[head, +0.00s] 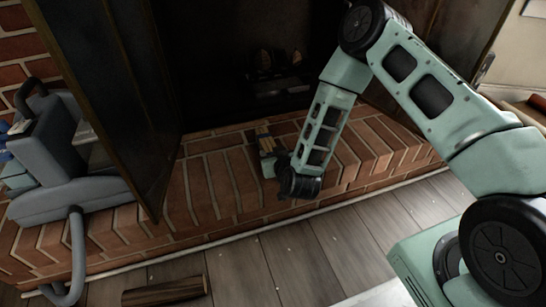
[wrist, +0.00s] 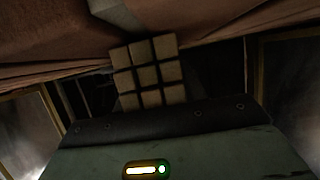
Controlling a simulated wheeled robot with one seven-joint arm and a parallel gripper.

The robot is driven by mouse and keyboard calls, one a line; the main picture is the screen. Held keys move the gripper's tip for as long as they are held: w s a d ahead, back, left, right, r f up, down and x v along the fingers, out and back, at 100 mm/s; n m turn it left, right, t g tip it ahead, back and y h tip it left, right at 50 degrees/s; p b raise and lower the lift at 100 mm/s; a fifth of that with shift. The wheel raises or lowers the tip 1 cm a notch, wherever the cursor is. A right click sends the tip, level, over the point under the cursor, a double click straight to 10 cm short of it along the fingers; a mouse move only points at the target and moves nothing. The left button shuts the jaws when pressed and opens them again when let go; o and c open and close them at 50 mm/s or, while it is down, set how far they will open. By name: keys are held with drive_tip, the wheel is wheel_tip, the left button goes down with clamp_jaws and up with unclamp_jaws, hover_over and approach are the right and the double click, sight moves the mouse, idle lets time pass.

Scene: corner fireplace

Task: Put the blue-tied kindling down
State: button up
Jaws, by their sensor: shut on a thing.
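My gripper (head: 269,158) is low over the brick hearth (head: 225,190), in front of the dark fireplace opening. It is shut on a bundle of kindling (head: 265,139). In the wrist view, the kindling bundle (wrist: 149,73) shows as a block of pale square stick ends just beyond the gripper's dark edge. Its tie is too small and dark to make out, so I cannot tell its colour. My arm comes in from the right and its wrist hides part of the hearth. I cannot tell whether the bundle touches the bricks.
An open dark metal door (head: 110,90) stands left of the opening, and another (head: 440,50) stands right. Dim objects (head: 272,65) sit inside the fireplace. A grey-blue container (head: 60,160) stands at left. A log (head: 165,291) lies on the wooden floor (head: 250,265).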

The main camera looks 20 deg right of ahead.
drive_tip(key=shift+r, duration=0.1)
drive_tip(key=o, duration=1.1)
drive_tip(key=shift+c, duration=0.2)
